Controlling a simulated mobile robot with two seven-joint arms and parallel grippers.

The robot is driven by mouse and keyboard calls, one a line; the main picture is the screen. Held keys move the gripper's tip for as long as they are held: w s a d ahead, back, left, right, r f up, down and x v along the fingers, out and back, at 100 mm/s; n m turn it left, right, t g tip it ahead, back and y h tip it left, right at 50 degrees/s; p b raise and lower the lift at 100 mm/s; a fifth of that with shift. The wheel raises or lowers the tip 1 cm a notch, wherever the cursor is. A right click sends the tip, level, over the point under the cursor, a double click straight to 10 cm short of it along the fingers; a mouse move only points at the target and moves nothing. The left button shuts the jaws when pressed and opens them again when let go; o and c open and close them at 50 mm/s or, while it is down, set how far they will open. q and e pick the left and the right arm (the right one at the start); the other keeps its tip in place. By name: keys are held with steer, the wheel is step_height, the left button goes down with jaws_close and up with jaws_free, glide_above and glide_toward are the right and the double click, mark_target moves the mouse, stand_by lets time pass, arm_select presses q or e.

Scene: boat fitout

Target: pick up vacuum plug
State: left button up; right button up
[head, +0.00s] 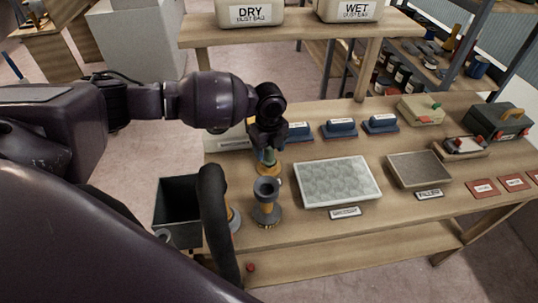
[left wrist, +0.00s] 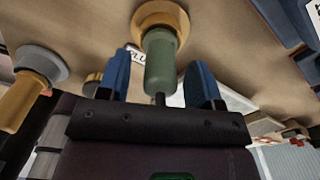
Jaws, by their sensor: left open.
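The vacuum plug is a green cylinder (left wrist: 160,62) standing in a round yellow-orange base (left wrist: 160,16). In the head view the green part (head: 268,156) shows just below my left gripper (head: 266,140), near the left end of the workbench. In the left wrist view, the two blue fingers of my left gripper (left wrist: 160,72) are apart, one on each side of the green cylinder. I cannot tell whether either finger touches it. A label partly reading "PLU" (left wrist: 139,56) is partly hidden behind the plug. My right gripper is not in view.
A grey-topped yellow fitting (head: 266,200) stands close in front of the plug. A dark open bin (head: 178,208) and a thick black curved tube (head: 215,215) are at the left. A translucent tray (head: 338,182) and a filler tray (head: 418,169) lie to the right.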

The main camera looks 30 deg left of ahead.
arm_select(q)
steer(key=shift+f, duration=0.75)
steer(key=c, duration=0.7)
jaws_close()
step_height(320, 180, up, 9)
steer(key=shift+r, duration=0.55)
steer(key=shift+p, duration=0.6)
